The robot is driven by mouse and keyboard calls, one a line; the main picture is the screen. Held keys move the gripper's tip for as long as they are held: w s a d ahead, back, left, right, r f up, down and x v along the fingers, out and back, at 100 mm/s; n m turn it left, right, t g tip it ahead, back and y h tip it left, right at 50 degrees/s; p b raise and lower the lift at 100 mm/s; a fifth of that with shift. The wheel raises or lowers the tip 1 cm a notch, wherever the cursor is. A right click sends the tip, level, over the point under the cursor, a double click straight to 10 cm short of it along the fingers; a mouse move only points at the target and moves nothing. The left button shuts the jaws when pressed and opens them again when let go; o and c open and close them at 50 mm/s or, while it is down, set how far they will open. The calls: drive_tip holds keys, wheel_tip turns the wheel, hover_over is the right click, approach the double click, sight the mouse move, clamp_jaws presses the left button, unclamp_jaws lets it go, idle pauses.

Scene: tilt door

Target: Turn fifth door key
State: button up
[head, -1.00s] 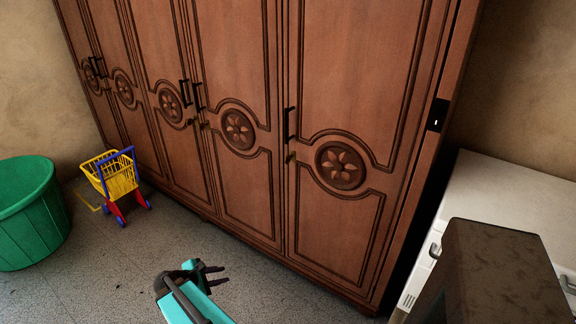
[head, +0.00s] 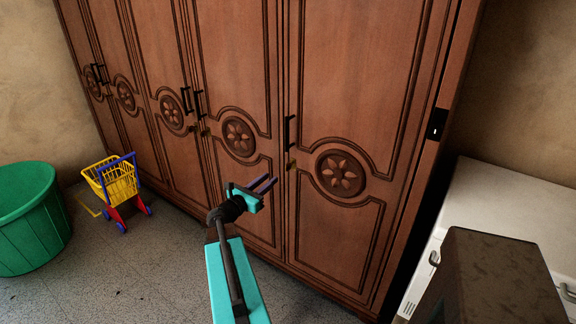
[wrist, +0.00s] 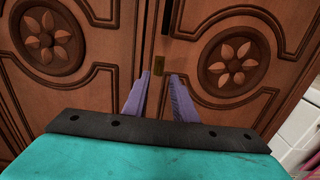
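The wooden wardrobe has several carved doors; the rightmost door (head: 352,95) has a dark vertical handle (head: 289,131) and a small brass key (head: 290,165) below it at its left edge. My gripper (head: 268,184) is in front of the seam between the two rightmost doors, a little left of and below the key. In the wrist view the two fingers of my gripper (wrist: 164,82) are apart with nothing between them. The brass key (wrist: 159,65) shows just beyond the fingertips, nearer the left one, and does not look touched. The handle (wrist: 167,17) is above it.
A yellow toy cart (head: 117,182) and a green tub (head: 30,215) stand on the floor at left. A white cabinet (head: 500,205) and a dark box-like object (head: 500,280) are at right. The floor before the doors is clear.

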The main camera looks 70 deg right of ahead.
sight(288, 164)
idle(0.3)
drive_tip(key=shift+p+x, duration=1.95)
drive_tip(key=shift+x, duration=4.95)
clamp_jaws()
drive_tip(key=shift+a, duration=0.2)
drive_tip(key=shift+d, duration=0.2)
